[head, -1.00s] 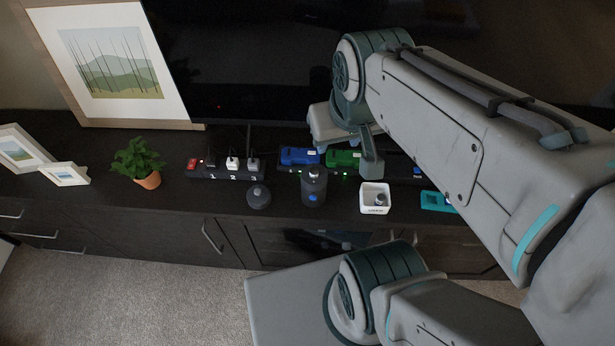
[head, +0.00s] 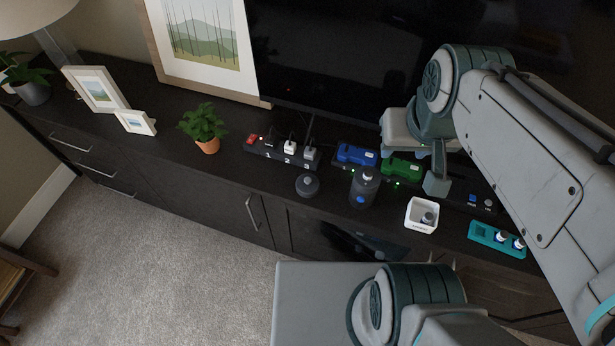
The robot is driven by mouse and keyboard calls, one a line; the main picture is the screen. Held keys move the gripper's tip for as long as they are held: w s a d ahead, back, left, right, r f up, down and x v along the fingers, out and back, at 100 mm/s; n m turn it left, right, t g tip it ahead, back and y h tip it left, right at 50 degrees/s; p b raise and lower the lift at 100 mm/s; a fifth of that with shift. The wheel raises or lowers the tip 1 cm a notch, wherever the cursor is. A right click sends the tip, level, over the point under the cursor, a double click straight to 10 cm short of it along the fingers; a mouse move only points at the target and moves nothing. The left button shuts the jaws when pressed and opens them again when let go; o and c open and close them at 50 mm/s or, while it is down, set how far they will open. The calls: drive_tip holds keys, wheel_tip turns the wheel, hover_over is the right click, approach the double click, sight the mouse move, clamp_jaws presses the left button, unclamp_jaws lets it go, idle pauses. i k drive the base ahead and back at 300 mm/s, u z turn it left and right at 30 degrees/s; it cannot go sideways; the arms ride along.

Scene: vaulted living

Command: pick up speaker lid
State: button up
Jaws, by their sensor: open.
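The speaker lid (head: 307,185), a dark round disc with a small knob on top, appears to lie flat on the dark cabinet top (head: 228,182). The speaker (head: 363,190), a dark upright cylinder with a blue round mark on its front, stands just right of the lid, apart from it. My gripper (head: 412,168) hangs right of the lid and speaker in the picture, over the area by the green device. It is open, with nothing seen between its fingers; its height above the cabinet is hard to tell.
A power strip (head: 262,150) with plugs lies behind the lid. Blue (head: 356,154) and green (head: 402,168) devices sit behind the speaker. A white box (head: 421,216) and a teal tray (head: 484,236) are to the right. A potted plant (head: 208,146) stands left; bare cabinet top lies between it and the lid.

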sight(308, 184)
drive_tip(key=u, duration=0.05)
drive_tip(key=k, duration=0.5)
drive_tip(key=u, duration=1.85)
drive_tip(key=i, duration=1.65)
drive_tip(key=z, duration=3.1)
